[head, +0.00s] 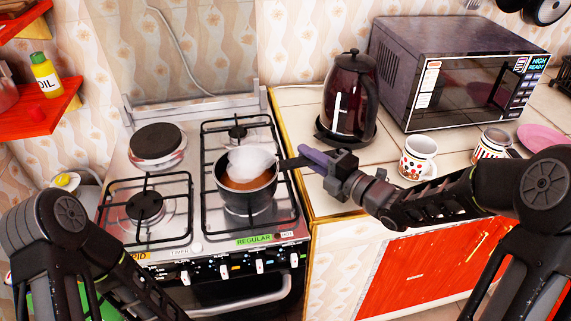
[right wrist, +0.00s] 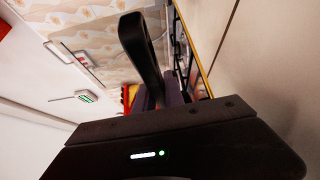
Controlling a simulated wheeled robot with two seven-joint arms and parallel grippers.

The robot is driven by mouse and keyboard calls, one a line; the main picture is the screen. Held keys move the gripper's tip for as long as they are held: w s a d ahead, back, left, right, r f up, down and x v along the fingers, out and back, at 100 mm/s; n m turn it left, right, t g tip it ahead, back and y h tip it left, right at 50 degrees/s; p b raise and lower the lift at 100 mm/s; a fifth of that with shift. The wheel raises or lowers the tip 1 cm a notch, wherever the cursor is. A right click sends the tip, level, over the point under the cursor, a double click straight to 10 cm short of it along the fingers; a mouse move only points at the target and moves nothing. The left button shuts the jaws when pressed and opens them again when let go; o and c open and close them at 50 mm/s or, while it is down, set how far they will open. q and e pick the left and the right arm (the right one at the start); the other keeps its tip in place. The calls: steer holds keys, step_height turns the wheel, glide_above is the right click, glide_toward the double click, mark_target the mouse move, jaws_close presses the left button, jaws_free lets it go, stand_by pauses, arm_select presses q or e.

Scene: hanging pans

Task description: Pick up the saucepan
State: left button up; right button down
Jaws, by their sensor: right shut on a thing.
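The dark saucepan (head: 237,199) is over the front right burner of the stove, with orange-brown liquid inside and a pale steam-like cloud above it. Whether it rests on the grate or hangs just above, I cannot tell. Its black handle (head: 291,163) points right, towards the counter. My right gripper (head: 309,159), with purple fingers, is shut on the handle from the right. In the right wrist view the black handle (right wrist: 142,48) rises from between the fingers. My left arm shows at the lower left of the head view, but its gripper is out of view.
The stove (head: 175,249) has black grates and a round hotplate (head: 157,141). A dark red kettle (head: 349,97) and a microwave (head: 450,75) stand on the tiled counter (head: 300,95). Two patterned mugs (head: 418,158) (head: 492,144) stand near my right forearm. An oil bottle (head: 46,75) is on a red shelf.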

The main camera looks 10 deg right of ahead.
steer(key=shift+r, duration=0.15)
step_height(320, 180, up, 10)
stand_by(1.1)
stand_by(0.7)
